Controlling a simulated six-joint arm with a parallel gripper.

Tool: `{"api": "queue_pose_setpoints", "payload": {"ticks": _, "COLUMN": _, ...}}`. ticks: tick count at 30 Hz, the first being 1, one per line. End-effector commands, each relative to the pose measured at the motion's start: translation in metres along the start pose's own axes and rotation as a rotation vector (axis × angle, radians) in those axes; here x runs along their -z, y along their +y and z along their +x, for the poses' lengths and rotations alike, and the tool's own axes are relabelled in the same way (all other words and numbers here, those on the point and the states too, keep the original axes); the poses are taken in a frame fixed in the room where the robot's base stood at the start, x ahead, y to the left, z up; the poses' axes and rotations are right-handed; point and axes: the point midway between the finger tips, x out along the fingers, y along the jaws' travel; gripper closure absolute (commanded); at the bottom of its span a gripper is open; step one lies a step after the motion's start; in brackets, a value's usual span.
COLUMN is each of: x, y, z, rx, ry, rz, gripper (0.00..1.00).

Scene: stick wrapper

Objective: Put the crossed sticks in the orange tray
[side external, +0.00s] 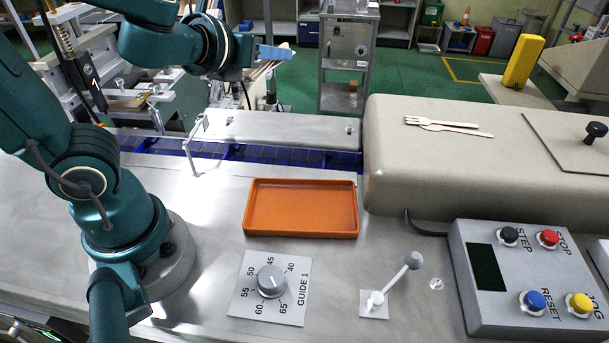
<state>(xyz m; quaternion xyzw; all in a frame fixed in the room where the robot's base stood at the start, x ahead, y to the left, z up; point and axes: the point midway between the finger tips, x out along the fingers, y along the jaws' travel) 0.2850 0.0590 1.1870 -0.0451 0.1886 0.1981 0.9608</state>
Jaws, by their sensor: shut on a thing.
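My gripper (274,54) is at the upper middle of the side external view, raised high and pointing right. Its blue finger is seen from the side. It is shut on some thin pale wooden sticks (263,70), which show below and behind the finger. How many there are and how they cross is mostly hidden. The orange tray (300,234) lies flat on the steel table and looks empty. It is lower in the picture than my gripper, apart from it.
A wooden fork and a flat stick (455,129) lie on the beige housing (410,175) at right. A lever (395,285), a dial plate (268,288) and a button box (525,280) stand in front. A metal cover (280,128) with a bent rod lies behind the tray.

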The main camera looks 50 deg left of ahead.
Motion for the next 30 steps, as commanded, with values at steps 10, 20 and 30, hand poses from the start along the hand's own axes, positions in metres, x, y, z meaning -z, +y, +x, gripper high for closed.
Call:
{"api": "queue_pose_setpoints", "payload": {"ticks": 10, "x": 0.005, "y": -0.037, "z": -0.025, "rx": 0.275, "ry": 0.004, "rz": 0.118, "gripper": 1.0}}
{"api": "queue_pose_setpoints", "payload": {"ticks": 20, "x": 0.014, "y": -0.05, "z": -0.029, "rx": 0.365, "ry": 0.007, "rz": 0.154, "gripper": 1.0}}
{"api": "queue_pose_setpoints", "payload": {"ticks": 30, "x": 0.012, "y": -0.046, "z": -0.028, "rx": 0.339, "ry": 0.016, "rz": 0.143, "gripper": 1.0}}
